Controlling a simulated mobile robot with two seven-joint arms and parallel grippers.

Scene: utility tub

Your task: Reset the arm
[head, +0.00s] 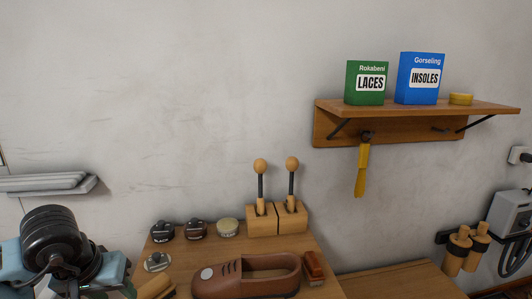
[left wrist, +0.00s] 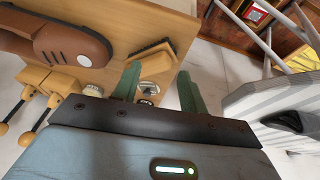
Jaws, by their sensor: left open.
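My left arm comes in at the lower left of the head view, beside the wooden bench. In the left wrist view my left gripper (left wrist: 160,80) has its two green fingers spread apart with nothing held between them. The bench edge, a wooden brush and small tins show beyond the fingers, apart from them as far as I can tell. In the head view the fingers are mostly hidden at the bottom edge. My right gripper is in neither view.
The bench (head: 318,250) carries a brown shoe (head: 240,284), a red-brown brush (head: 313,267), several tins (head: 196,229) and two knobbed wooden blocks (head: 275,218). A wall shelf (head: 480,108) holds a green box (head: 366,90) and a blue box (head: 420,60). A grey ridged object (left wrist: 285,97) stands right in the wrist view.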

